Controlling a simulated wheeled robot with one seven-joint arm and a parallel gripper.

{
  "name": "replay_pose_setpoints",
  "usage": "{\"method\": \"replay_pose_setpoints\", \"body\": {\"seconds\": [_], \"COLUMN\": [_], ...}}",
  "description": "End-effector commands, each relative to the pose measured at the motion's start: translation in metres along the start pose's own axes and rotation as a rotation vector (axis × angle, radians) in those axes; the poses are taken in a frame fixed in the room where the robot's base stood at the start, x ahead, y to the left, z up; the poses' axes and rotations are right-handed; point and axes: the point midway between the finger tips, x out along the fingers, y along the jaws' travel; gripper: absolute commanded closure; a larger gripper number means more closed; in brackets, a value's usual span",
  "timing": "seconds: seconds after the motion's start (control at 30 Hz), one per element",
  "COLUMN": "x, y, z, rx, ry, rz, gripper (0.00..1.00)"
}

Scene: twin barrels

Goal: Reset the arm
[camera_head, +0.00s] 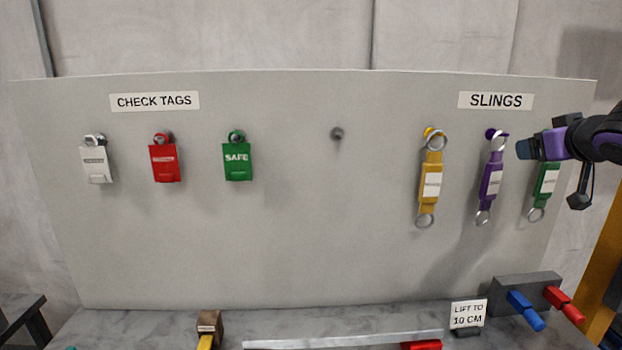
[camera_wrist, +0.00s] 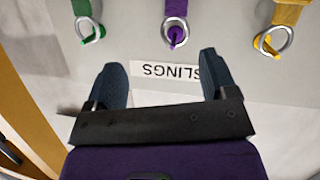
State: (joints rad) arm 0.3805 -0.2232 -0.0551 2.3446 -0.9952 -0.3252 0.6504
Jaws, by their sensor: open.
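My gripper (camera_head: 524,149) is at the right of the head view, in front of the board near the purple and green slings. In the wrist view my gripper (camera_wrist: 160,82) shows two dark fingers wide apart with nothing between them but the board and the upside-down SLINGS label (camera_wrist: 166,71). The purple sling (camera_head: 490,180) hangs by its ring on a purple peg, apart from the fingers. The green sling (camera_head: 545,182) hangs right of it, partly beside my arm. The yellow sling (camera_head: 431,180) hangs to the left.
The grey board (camera_head: 330,230) also holds a white tag (camera_head: 96,164), a red tag (camera_head: 165,163), a green SAFE tag (camera_head: 237,162) and a bare peg (camera_head: 337,133). Below stand a grey block (camera_head: 523,289) with blue and red handles and a LIFT TO 10 CM sign (camera_head: 468,314).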

Motion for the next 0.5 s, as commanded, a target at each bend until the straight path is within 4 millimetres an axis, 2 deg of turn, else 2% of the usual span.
{"method": "replay_pose_setpoints", "body": {"seconds": [0.03, 0.17, 0.33, 0.5], "x": [-0.015, -0.051, -0.105, -0.162], "y": [-0.007, -0.022, -0.053, -0.097], "z": [-0.003, 0.007, 0.036, 0.073], "rx": [0.004, 0.031, 0.077, 0.105], "ry": [-0.022, -0.127, -0.312, -0.516], "rz": [0.041, 0.123, 0.135, 0.035], "gripper": [0.21, 0.21, 0.21, 0.21]}}
